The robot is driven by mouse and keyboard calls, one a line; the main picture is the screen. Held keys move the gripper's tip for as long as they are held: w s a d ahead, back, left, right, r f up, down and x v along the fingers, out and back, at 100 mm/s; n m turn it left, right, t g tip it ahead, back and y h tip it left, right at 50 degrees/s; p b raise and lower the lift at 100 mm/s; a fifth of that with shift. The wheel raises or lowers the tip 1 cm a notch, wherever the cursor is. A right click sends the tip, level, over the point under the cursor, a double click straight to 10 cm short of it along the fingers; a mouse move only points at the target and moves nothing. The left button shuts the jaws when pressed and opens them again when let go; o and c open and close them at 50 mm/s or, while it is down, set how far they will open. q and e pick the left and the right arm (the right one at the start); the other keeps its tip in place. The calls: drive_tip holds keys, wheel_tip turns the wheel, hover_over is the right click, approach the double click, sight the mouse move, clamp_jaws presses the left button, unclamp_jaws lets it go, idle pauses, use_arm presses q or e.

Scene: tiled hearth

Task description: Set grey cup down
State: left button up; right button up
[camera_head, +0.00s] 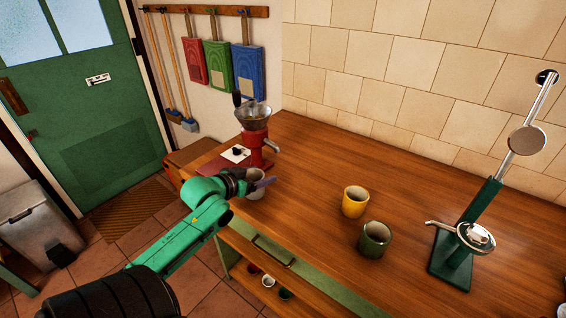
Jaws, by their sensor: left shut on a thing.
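My left gripper (264,183) reaches in from the left over the near left part of the wooden counter (310,190). It is shut on the grey cup (256,191), which shows partly behind and below the gripper. The cup looks upright. I cannot tell whether its base touches the counter. My right gripper is not in view.
A yellow cup (355,203) and a dark green cup (375,240) stand on the counter. A red grinder (255,145) stands behind the gripper. A green lever press (465,235) stands at the right. The counter between grinder and yellow cup is clear.

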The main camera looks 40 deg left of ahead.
use_arm(q)
drive_tip(key=w, duration=0.5)
drive_tip(key=shift+w+a, duration=0.1)
drive_tip(key=shift+w, duration=0.1)
drive_tip(key=x, duration=0.2)
drive_tip(key=shift+w+r, duration=0.15)
drive_tip(key=shift+w, duration=0.3)
drive_tip(key=shift+w+r+p, duration=0.1)
drive_tip(key=shift+w+p, duration=0.2)
drive_tip(key=shift+w, duration=0.05)
drive_tip(key=w, duration=0.3)
drive_tip(key=shift+r, duration=0.15)
drive_tip(key=shift+f+p, duration=0.4)
drive_tip(key=shift+f, duration=0.65)
drive_tip(key=shift+s, duration=0.15)
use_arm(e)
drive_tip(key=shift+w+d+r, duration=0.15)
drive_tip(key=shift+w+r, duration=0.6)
use_arm(q)
drive_tip(key=o, duration=1.5)
